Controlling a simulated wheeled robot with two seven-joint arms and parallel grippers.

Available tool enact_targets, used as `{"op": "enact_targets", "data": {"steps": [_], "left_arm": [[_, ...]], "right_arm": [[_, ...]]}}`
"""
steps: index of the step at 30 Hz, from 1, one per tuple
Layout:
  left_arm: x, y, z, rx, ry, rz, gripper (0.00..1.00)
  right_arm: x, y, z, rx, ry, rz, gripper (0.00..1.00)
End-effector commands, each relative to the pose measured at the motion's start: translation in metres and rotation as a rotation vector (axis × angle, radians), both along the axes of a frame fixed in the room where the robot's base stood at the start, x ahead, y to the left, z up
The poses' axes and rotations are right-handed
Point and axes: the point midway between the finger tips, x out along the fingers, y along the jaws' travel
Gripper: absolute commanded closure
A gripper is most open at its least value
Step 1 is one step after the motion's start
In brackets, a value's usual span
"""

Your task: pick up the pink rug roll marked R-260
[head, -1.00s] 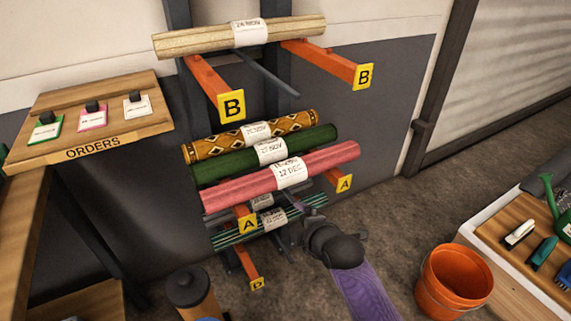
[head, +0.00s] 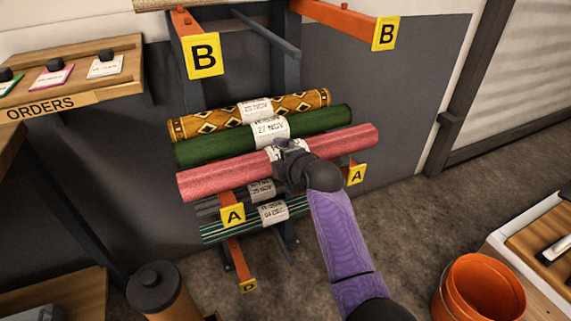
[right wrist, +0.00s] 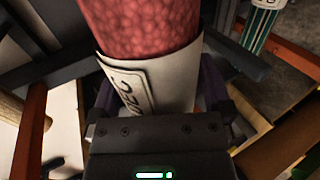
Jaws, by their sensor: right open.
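The pink rug roll (head: 222,178) lies on the orange A arms of the rack, below a green roll (head: 215,145) and a patterned yellow roll (head: 215,121). Its white label (right wrist: 150,85) is mostly hidden by my right gripper in the head view; the right wrist view shows only part of its print. My right gripper (head: 283,152) is at the middle of the pink roll. In the right wrist view its open fingers stand either side of the labelled part of the pink roll (right wrist: 140,25). Contact cannot be told. My left gripper is not in view.
Striped and grey rolls lie lower on the rack, with a striped roll (head: 222,232) lowest. Orange B arms (head: 330,15) jut out above. An orders board (head: 60,85) is at left, a brown capped cylinder (head: 165,297) in front, an orange bucket (head: 478,292) at right.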

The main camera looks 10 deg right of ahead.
Motion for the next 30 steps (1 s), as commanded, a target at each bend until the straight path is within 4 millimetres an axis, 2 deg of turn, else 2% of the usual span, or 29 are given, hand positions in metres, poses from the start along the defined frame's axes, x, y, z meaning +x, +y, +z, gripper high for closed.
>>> {"op": "enact_targets", "data": {"steps": [2,3,15,17,26,30], "left_arm": [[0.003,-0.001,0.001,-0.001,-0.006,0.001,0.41],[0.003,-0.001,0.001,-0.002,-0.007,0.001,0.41],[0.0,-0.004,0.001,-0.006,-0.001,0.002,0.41],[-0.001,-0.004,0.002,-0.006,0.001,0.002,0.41],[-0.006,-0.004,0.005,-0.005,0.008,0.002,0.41],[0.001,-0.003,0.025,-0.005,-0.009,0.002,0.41]], "right_arm": [[0.0,0.0,0.002,0.0,-0.001,0.0,0.0],[0.0,0.0,0.002,0.0,-0.001,0.0,0.04],[-0.001,-0.001,0.002,0.0,0.0,-0.001,0.89],[-0.001,-0.001,0.001,0.0,0.0,-0.001,1.0],[0.0,-0.001,0.007,0.0,-0.004,-0.002,1.0],[0.0,-0.001,0.044,-0.002,-0.011,-0.001,1.0]]}}
